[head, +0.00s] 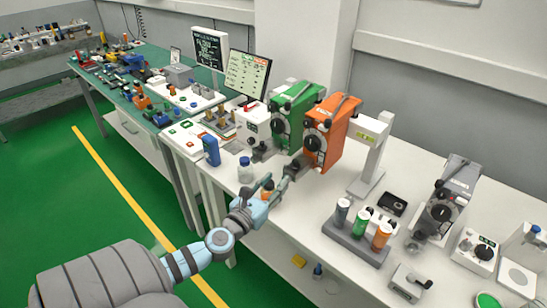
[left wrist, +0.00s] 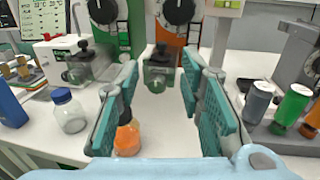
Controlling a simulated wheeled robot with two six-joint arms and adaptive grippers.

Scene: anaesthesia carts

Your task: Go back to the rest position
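My left gripper (head: 274,187) reaches over the front part of the white bench, its arm coming in from the lower left of the head view. In the left wrist view its two teal-padded fingers (left wrist: 161,78) stand wide apart with nothing clamped between them. A small bottle with orange contents (left wrist: 127,138) shows beside the left finger, partly covered by it; its orange part also shows by the gripper in the head view (head: 267,190). I cannot tell whether finger and bottle touch. My right gripper is not in view.
Beyond the gripper stand a green vaporizer (head: 294,115) and an orange vaporizer (head: 328,130). A clear bottle with a blue cap (head: 245,170) is to the left. A rack of canisters (head: 354,243) is to the right. Green floor (head: 60,200) lies open at left.

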